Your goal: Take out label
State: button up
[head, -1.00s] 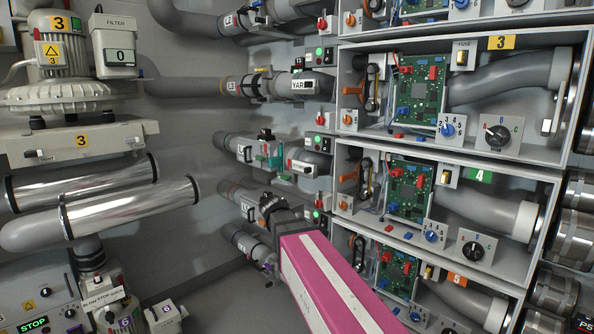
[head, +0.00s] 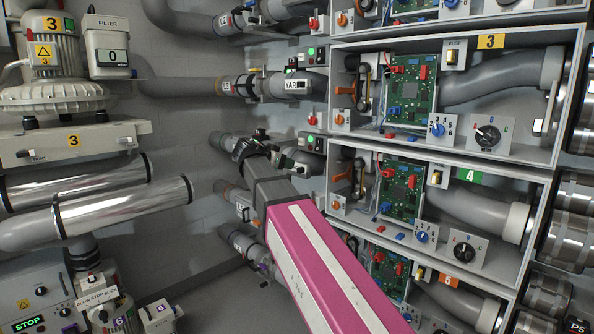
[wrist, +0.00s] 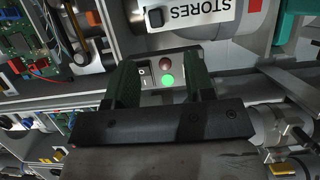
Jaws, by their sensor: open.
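A white label reading "STORES" (wrist: 197,14) sits on a grey pipe end at the top of the wrist view. In the head view my arm hides most of that spot. Another white label, reading "YAR" (head: 297,86) as far as I can read it, is on the pipe one row higher. My gripper (head: 243,146) is at the end of the pink and white arm, near the third-row pipe. In the wrist view its two dark green fingers (wrist: 163,77) are apart with nothing held between them. They are below the "STORES" label and apart from it.
A small panel with a lit green lamp (wrist: 168,81) and a dark red lamp shows between the fingers. Open boxes with circuit boards (head: 410,90) stand on the right. Blower 3 (head: 62,90) and shiny pipes (head: 125,215) are on the left.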

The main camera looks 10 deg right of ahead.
jog(key=x, duration=0.7)
jog(key=shift+d+f, duration=0.25)
jog(key=shift+f, duration=0.15)
grip_shut()
